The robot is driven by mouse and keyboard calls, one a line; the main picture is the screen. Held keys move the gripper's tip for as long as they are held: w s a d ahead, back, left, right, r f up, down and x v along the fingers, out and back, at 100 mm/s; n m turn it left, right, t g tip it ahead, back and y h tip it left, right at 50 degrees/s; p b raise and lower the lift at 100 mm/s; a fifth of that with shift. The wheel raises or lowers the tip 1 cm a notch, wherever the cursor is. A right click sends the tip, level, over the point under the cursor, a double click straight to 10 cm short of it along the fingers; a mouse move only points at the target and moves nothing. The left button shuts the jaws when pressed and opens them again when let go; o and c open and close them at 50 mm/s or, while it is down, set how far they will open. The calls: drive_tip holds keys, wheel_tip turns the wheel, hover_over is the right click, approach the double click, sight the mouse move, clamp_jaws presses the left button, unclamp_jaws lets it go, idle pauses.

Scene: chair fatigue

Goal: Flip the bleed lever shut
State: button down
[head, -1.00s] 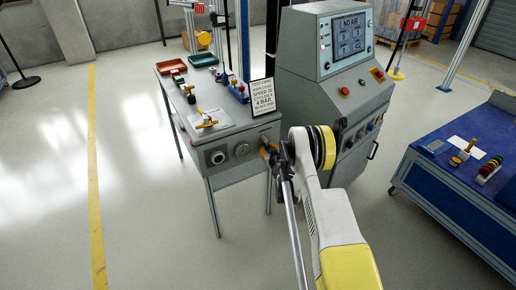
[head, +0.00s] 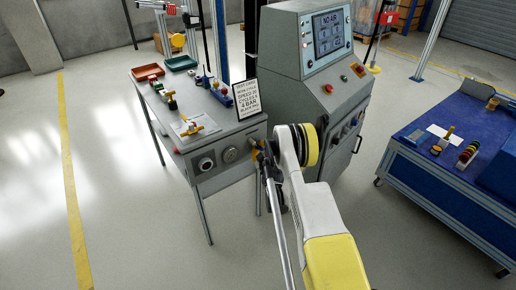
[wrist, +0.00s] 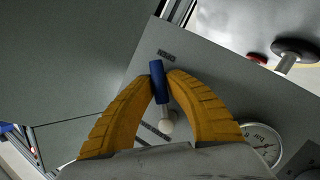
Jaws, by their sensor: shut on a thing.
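The lever has a blue sleeve (wrist: 157,80) on a thin metal stem that runs to a pale round pivot (wrist: 166,126). It is on a grey panel (wrist: 215,75) in the wrist view. My gripper's two yellow fingers (wrist: 161,82) are closed on the blue sleeve, one on each side. In the head view my gripper (head: 256,152) is at the right end of the grey bench's front face (head: 228,165). There my gripper and arm hide the lever.
A round gauge (wrist: 262,145) and a dark knob (wrist: 294,48) are near the lever. The grey console (head: 285,90), its screen (head: 328,32) reading "NO AIR", stands right of the bench. A blue cart (head: 440,205) is farther right. The floor at left is clear.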

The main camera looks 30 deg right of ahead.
sight(258, 127)
drive_tip(key=c, duration=1.3)
unclamp_jaws()
wheel_tip(258, 127, up, 10)
drive_tip(key=shift+d+r, duration=0.1)
drive_tip(key=shift+s, duration=0.1)
